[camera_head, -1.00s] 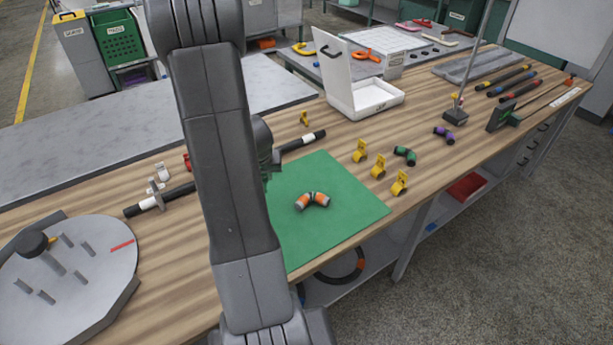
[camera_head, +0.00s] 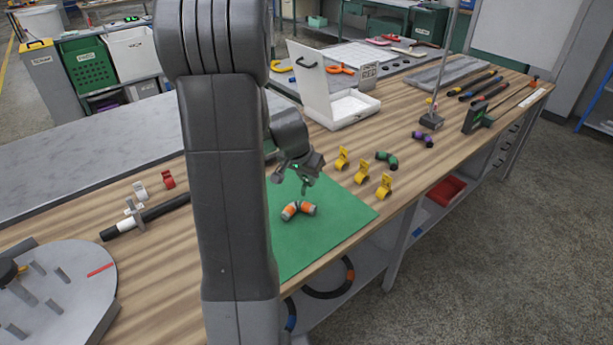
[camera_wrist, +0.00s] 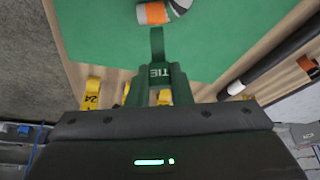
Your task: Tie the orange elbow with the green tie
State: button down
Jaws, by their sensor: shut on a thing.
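The orange elbow (camera_head: 299,210), a short grey bent piece with orange and white ends, lies on the green mat (camera_head: 336,224). It also shows at the top of the wrist view (camera_wrist: 153,13). My gripper (camera_head: 304,178) is above the mat, just behind and over the elbow. In the head view the tie is too small to make out well.
Several yellow clips (camera_head: 361,173), a green elbow (camera_head: 386,159) and a purple elbow (camera_head: 423,139) lie right of the mat. A white open case (camera_head: 345,108) stands behind. A round grey board with pegs (camera_head: 62,290) is at the left. A black hose (camera_wrist: 275,57) lies near the mat.

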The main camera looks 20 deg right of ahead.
aim_at(307, 205)
jog(key=shift+f+b, duration=1.95)
jog(key=shift+b, duration=0.35)
jog(key=shift+f+b, duration=0.25)
jog(key=shift+b, duration=0.3)
jog(key=shift+f+b, duration=0.95)
jog(key=shift+b, duration=0.05)
jog(key=shift+f+b, duration=0.8)
jog(key=shift+s+a+f+b, duration=0.2)
jog(key=shift+s+f+b, duration=0.2)
jog(key=shift+f+b, duration=0.3)
dwell(0.7)
jog(key=c, duration=1.4)
grip_release()
jog(key=shift+o, duration=0.8)
jog(key=p+v, duration=0.1)
jog(key=v, duration=1.3)
jog(key=shift+w+d+r+p, duration=0.15)
jog(key=shift+w+r+p, duration=0.15)
jog(key=shift+r, duration=0.25)
